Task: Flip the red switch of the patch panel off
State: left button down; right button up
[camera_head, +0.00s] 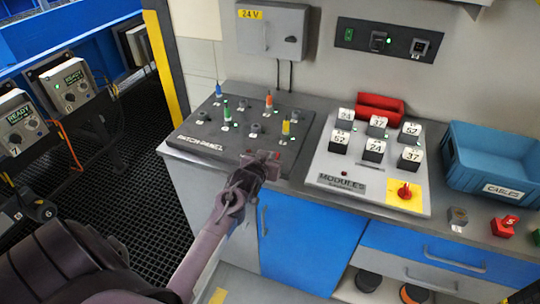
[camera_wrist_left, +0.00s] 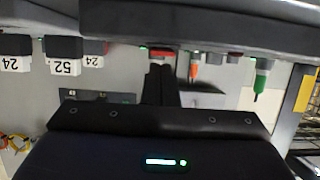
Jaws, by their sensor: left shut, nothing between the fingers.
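The dark patch panel (camera_head: 195,142) lies on the counter, with blue, green, orange and yellow plugs standing in it. My left gripper (camera_head: 264,164) is shut and empty at the panel's front right corner. A small red part, seemingly the red switch (camera_head: 277,155), shows right at its fingertips and is partly hidden by them. In the left wrist view the red switch (camera_wrist_left: 163,54) is just beyond the tips of my shut left gripper (camera_wrist_left: 161,70), with a small green light beside it. I cannot tell whether they touch or which way the switch is tilted.
The modules board (camera_head: 345,185) with numbered blocks and a red knob (camera_head: 404,191) is close to the right of the gripper. A blue cables bin (camera_head: 480,150) stands farther right. A grey 24 V box (camera_head: 272,30) hangs on the wall behind.

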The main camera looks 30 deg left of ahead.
pick_arm(q)
jog(key=shift+f, duration=0.2)
jog(key=shift+s+d+f, duration=0.1)
jog(key=shift+s+f, duration=0.05)
jog(key=shift+f, duration=0.3)
jog(key=shift+r+p, duration=0.75)
jog(key=shift+r, duration=0.1)
